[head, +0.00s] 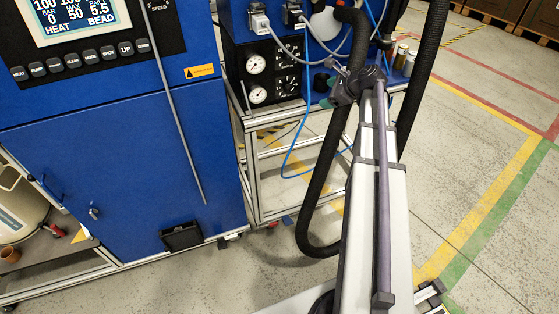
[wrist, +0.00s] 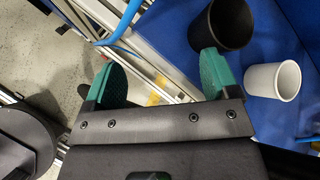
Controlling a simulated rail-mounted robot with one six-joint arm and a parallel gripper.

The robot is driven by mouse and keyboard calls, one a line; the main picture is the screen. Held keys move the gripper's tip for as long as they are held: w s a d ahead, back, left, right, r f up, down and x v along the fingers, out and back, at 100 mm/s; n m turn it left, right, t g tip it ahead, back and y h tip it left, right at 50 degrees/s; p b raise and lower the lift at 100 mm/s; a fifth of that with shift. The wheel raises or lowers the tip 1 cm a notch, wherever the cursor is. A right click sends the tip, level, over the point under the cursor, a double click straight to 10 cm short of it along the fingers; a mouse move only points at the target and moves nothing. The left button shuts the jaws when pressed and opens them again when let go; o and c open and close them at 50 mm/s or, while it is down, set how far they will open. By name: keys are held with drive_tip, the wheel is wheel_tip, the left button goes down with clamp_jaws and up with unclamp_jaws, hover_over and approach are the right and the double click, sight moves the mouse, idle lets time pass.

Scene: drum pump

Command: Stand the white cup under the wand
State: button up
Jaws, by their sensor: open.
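The white cup (wrist: 272,80) shows in the wrist view at the right, on a blue surface, just beyond the right green fingertip. My gripper (wrist: 162,78) is open, with its two green fingers wide apart and nothing between them. The cup is outside the jaws. In the head view my gripper is small and partly hidden at the far end of my arm, and I cannot make out the white cup there. A thin grey rod (head: 176,110), possibly the wand, hangs slantwise before the blue cabinet in the head view.
A larger black cup (wrist: 222,25) stands beside the white cup, close to the right finger. Blue hose (wrist: 125,22) and metal framing lie near the left finger. In the head view are the blue cabinet (head: 110,165), gauges and a thick black hose (head: 325,180). Floor at right is clear.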

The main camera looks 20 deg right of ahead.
drive_tip(key=s+a+f+n+g, duration=0.1)
drive_tip(key=s+a+n+g, duration=0.1)
drive_tip(key=a+n, duration=0.35)
drive_tip(key=s+a+f+n+g, duration=0.1)
drive_tip(key=s+a+f+n, duration=0.15)
drive_tip(key=a, duration=0.55)
drive_tip(key=s+a+f+n+g+h, duration=0.1)
drive_tip(key=s+a+n+g+h, duration=0.1)
drive_tip(key=s+a+n, duration=0.6)
drive_tip(key=s+a+f+n+g+h, duration=0.1)
drive_tip(key=s+a+n+g, duration=0.3)
drive_tip(key=s+a+n, duration=0.4)
drive_tip(key=shift+s+a+f+n+h, duration=0.3)
drive_tip(key=shift+s+n+h, duration=0.1)
drive_tip(key=shift+s+h, duration=0.1)
drive_tip(key=shift+o, duration=0.3)
drive_tip(key=shift+s, duration=0.1)
drive_tip(key=shift+o, duration=0.2)
drive_tip(key=shift+d, duration=0.1)
